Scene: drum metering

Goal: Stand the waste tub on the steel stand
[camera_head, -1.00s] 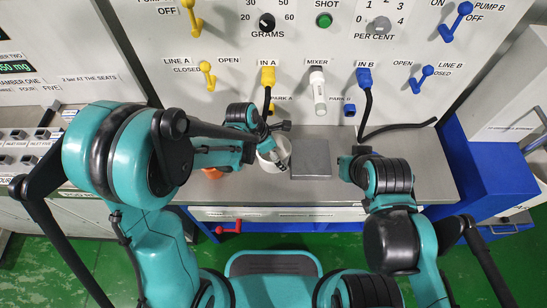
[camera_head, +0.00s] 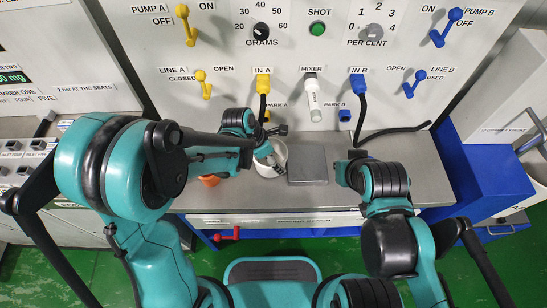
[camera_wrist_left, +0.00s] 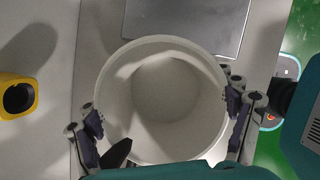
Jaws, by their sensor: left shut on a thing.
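The waste tub (camera_head: 279,148) is a round, pale, open-topped tub over the steel counter, just left of the steel stand (camera_head: 308,164), a flat square grey plate. In the left wrist view the tub (camera_wrist_left: 165,90) fills the middle and looks empty; the stand (camera_wrist_left: 185,22) lies beyond its rim, with a bare top. My left gripper (camera_head: 269,152) is shut on the tub, its fingers on either side of the rim in the left wrist view (camera_wrist_left: 163,118). Whether the tub touches the counter is unclear. My right gripper (camera_head: 346,170) is right of the stand, its fingers too small to read.
An orange object (camera_head: 209,181) sits on the counter (camera_head: 420,175) left of the tub, partly behind my left arm. A black hose (camera_head: 395,131) lies along the back right. The panel behind carries levers and yellow and blue connectors. A red handle (camera_head: 228,235) sticks out below the counter.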

